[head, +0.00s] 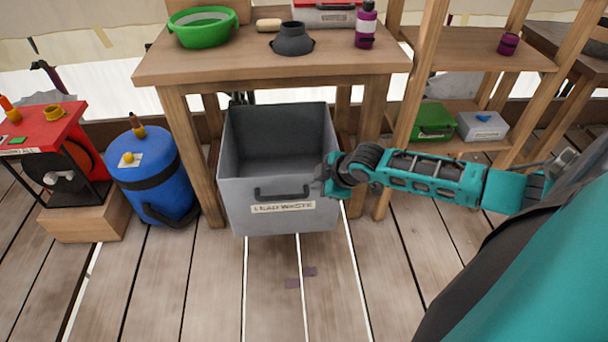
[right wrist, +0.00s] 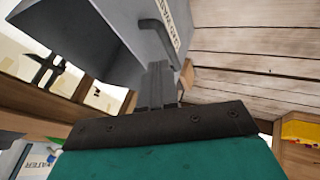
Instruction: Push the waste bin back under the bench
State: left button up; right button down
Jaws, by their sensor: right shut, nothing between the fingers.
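The waste bin (head: 278,215) is a grey open-topped box with a dark front handle and a label reading "LEAD WASTE". It stands on the floor between the bench legs, its front sticking out past the bench (head: 270,65). My right gripper (head: 322,183) is shut and empty at the bin's right front edge, near the handle's height; I cannot tell whether it touches. In the right wrist view the shut fingers (right wrist: 158,85) point toward the bin (right wrist: 105,35), whose handle shows just beyond them. My left gripper is not in view.
A blue tank (head: 152,178) stands left of the bench, with a red machine (head: 45,140) on a wooden block further left. A wooden shelf (head: 480,50) holding a green box (head: 432,120) and a grey box (head: 482,127) stands at right.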

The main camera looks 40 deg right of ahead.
aim_at(299, 180)
jog(key=w+f+b, duration=0.1)
jog(key=w, duration=0.1)
jog(key=w+d+f+b, duration=0.1)
jog(key=w+f, duration=0.1)
jog(key=w+f+b, duration=0.1)
jog(key=w+f, duration=0.1)
jog(key=shift+w+d, duration=0.15)
jog(key=shift+w, duration=0.25)
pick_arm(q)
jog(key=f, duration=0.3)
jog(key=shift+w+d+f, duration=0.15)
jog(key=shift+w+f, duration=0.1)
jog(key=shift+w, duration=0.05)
pick_arm(e)
jog(key=shift+w+d, duration=0.1)
jog(key=shift+w, duration=0.05)
pick_arm(q)
jog(key=shift+b, duration=0.3)
pick_arm(e)
jog(key=shift+w+d, duration=0.1)
